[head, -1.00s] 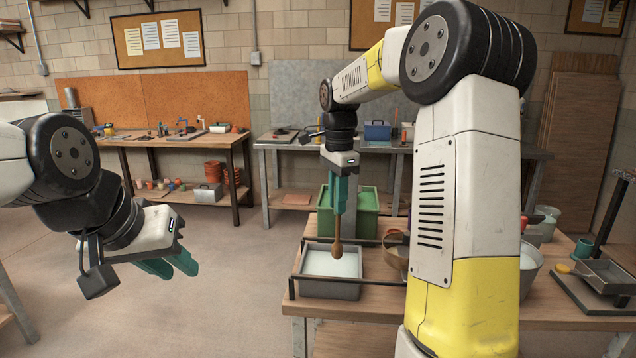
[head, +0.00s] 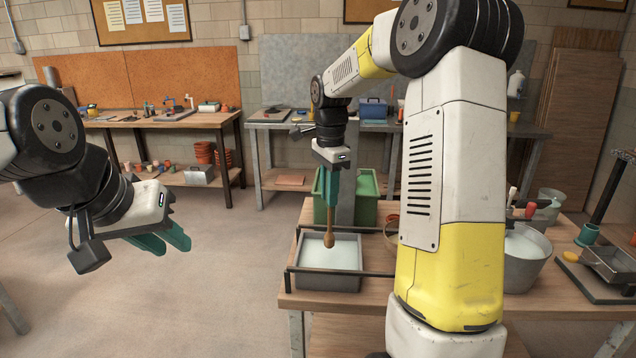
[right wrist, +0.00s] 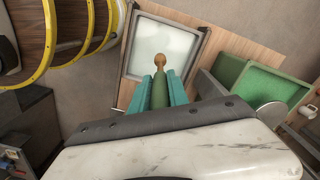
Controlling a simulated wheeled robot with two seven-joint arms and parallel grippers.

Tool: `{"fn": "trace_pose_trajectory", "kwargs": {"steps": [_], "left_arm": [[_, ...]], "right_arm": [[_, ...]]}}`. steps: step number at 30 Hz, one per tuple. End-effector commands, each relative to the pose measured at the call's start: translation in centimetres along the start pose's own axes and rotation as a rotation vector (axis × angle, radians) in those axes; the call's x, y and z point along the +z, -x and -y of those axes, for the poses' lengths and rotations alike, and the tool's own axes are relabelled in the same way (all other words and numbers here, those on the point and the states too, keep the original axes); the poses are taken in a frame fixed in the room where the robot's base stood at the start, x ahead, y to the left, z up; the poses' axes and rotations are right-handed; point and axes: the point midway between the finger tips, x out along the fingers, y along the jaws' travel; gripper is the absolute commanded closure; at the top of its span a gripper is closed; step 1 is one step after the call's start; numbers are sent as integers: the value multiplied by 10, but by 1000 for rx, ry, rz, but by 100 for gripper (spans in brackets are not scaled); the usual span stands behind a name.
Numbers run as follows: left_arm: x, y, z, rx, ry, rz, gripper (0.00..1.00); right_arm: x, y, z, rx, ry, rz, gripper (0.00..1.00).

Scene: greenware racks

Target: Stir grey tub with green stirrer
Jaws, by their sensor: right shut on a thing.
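The grey tub (head: 328,284) stands on the wooden table in the head view, with pale liquid in it. My right gripper (head: 332,205) points down above the tub and is shut on the green stirrer (right wrist: 160,93). The stirrer's brown rounded end (head: 329,240) hangs down over the tub's liquid; whether it touches the surface I cannot tell. In the right wrist view the brown end (right wrist: 176,61) shows against the pale liquid of the tub (right wrist: 133,73). My left gripper (head: 166,241) is open and empty, over the floor at the left, away from the table.
A dark rail frame (head: 292,275) runs around the tub. A green bin (head: 366,205) stands behind it. A grey bucket (head: 523,265) and a dark stand (head: 612,268) are on the right, beyond my right arm. The floor at left is clear.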

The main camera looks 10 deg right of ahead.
Motion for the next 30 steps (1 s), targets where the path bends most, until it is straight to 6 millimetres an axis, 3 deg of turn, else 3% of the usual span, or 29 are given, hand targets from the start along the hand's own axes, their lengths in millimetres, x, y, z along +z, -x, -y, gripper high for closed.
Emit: {"fn": "trace_pose_trajectory", "kwargs": {"steps": [18,30], "left_arm": [[0,0,0,0,0,0,72],[0,0,0,0,0,0,72]], "right_arm": [[0,-59,0,1,0,0,100],[0,-70,0,0,1,0,100]]}}
